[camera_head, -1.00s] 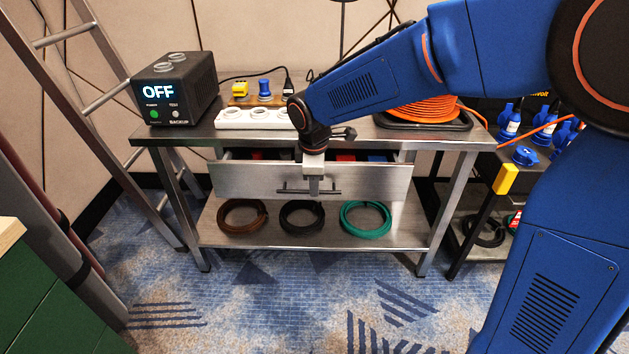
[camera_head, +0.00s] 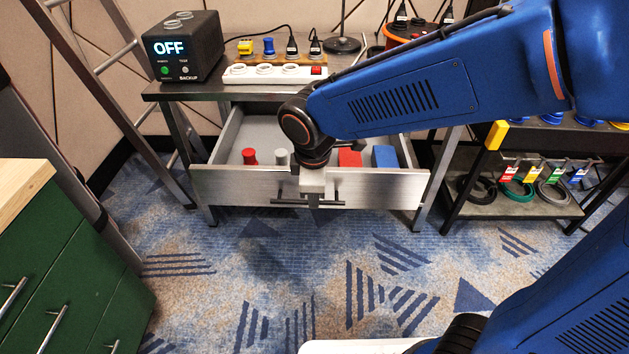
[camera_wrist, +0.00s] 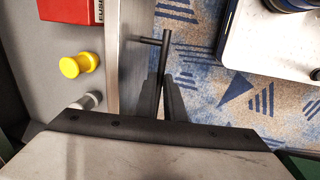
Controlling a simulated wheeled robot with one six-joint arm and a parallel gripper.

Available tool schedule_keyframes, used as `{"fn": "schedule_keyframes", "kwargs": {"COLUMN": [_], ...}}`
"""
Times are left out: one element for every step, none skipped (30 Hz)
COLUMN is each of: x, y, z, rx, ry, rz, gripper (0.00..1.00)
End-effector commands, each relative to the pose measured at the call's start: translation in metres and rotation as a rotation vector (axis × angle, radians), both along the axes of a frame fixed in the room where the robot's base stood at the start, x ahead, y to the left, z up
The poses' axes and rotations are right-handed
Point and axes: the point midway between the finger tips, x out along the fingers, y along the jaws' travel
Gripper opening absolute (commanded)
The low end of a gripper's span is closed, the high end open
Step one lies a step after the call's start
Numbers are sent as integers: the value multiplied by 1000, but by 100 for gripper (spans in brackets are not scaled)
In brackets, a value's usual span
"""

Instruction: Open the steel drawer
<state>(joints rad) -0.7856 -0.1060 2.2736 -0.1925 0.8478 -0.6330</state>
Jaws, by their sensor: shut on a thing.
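The steel drawer (camera_head: 380,188) under the steel table is pulled well out, and its inside shows in the head view. Its dark bar handle (camera_head: 290,201) is on the front panel; it also shows in the wrist view (camera_wrist: 166,50). My gripper (camera_head: 312,200) is in front of the panel, shut on the handle. In the drawer are a red cylinder (camera_head: 250,156), a grey cylinder (camera_head: 282,157), a red block (camera_head: 349,157) and a blue block (camera_head: 385,156). The wrist view also shows a yellow knob-shaped piece (camera_wrist: 80,65). My arm hides part of the drawer.
On the table stand a black box reading OFF (camera_head: 183,47) and a white power strip (camera_head: 262,74). A green cabinet (camera_head: 70,270) is at the left, a ladder (camera_head: 110,90) behind it. A shelf rack (camera_head: 520,205) is at the right. Patterned carpet in front is clear.

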Motion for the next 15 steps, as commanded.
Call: {"fn": "schedule_keyframes", "kwargs": {"x": [-5, -8, -11, -12, -13, -15, -16, -16, -17, -17, -17, -17, -17, -17, -17], "y": [0, 1, 1, 1, 1, 1, 1, 1, 1, 1, 1, 1, 1, 1, 1], "z": [1, 1, 1, 1, 1, 1, 1, 1, 1, 1, 1, 1, 1, 1, 1], "rx": [1, 1, 1, 1, 0, 0, 0, 0, 0, 0, 0, 0, 0, 0, 0], "ry": [-1, -1, -1, -1, 0, 0, 0, 0, 0, 0, 0, 0, 0, 0, -1], "rz": [2, 1, 1, 1, 1, 0, 0, 0, 0, -1, -1, -1, -1, -1, -1], "gripper": [0, 0, 0, 0, 0, 0, 0, 0, 0, 0, 0, 0, 0, 0, 0]}}
